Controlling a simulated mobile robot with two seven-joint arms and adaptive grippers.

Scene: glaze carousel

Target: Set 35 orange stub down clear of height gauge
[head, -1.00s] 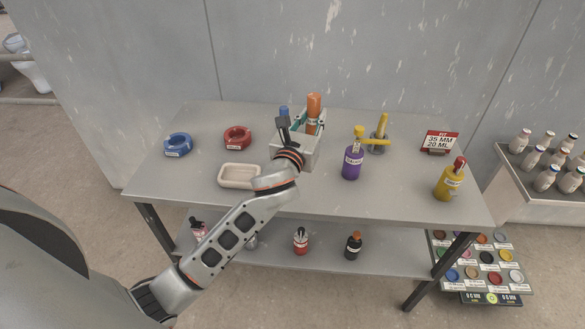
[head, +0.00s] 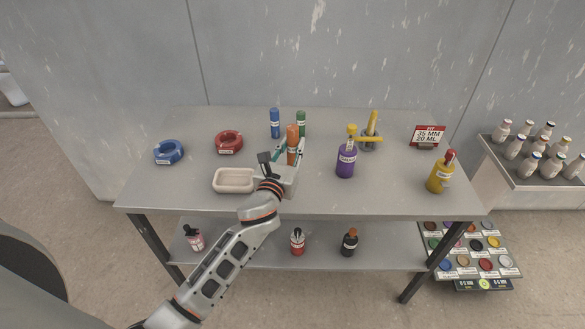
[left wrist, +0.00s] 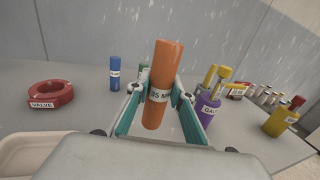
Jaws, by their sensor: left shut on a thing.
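The orange stub (head: 292,146), with a white label reading 35 MM, is upright between the fingers of my left gripper (head: 290,152). In the left wrist view the stub (left wrist: 161,85) leans slightly, with the teal fingers (left wrist: 160,108) shut on it from both sides. My gripper hides its foot in the head view, so I cannot tell whether it touches the table. The height gauge appears to be the yellow post with a crossbar on a grey base (head: 370,132), right of the stub and apart from it. My right gripper is not in view.
A blue stub (head: 275,123) and a green stub (head: 301,122) stand behind. A purple bottle (head: 346,160) is to the right, a beige tray (head: 219,189) to the left. Red (head: 229,143) and blue (head: 168,152) rings lie farther left.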

